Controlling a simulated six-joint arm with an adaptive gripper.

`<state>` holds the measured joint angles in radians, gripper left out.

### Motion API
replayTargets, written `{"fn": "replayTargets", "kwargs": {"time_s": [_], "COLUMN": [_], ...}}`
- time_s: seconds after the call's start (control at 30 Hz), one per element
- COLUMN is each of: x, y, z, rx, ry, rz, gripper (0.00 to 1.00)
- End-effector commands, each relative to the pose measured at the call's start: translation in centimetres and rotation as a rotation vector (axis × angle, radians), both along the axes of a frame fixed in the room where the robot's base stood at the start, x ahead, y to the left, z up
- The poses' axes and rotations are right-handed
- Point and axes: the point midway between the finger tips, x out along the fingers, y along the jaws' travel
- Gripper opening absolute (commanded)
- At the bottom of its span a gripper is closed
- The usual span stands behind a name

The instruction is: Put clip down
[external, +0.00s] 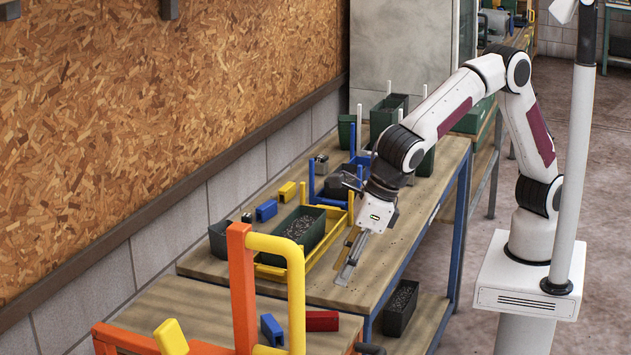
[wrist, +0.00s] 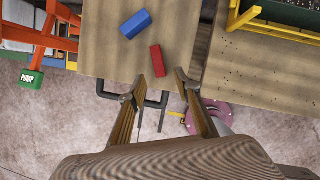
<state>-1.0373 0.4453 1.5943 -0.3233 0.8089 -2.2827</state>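My gripper (external: 346,273) points down above the gap between the two wooden tables. In the wrist view its two fingers (wrist: 158,88) are spread apart with nothing seen between them. A red block-shaped clip (external: 322,320) lies on the near table by its edge. In the wrist view the red clip (wrist: 157,61) lies just beyond the fingertips, apart from them. A blue clip (external: 271,329) lies left of the red one; it also shows in the wrist view (wrist: 135,23). I cannot tell which clip the task means.
A yellow-framed tray (external: 270,270) with a dark soil bin (external: 302,229) stands on the far table. More clips, yellow (external: 287,191) and blue (external: 267,210), lie behind it. An orange and yellow frame (external: 242,285) rises at the near table. The table between the red clip and the tray is clear.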

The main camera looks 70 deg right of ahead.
Motion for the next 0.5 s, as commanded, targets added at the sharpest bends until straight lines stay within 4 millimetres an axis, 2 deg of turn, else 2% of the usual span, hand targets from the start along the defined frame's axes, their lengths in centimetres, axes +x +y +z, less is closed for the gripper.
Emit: {"fn": "replayTargets", "kwargs": {"time_s": [0.17,0.27,0.5], "x": [1.2,2.1,3.7], "y": [-2.6,-5.2,-13.2], "z": [1.4,2.7,5.9], "rx": [0.043,0.089,0.23], "ry": [0.015,0.032,0.08], "rz": [-0.126,-0.254,-0.654], "gripper": [0.33,0.33,0.33]}}
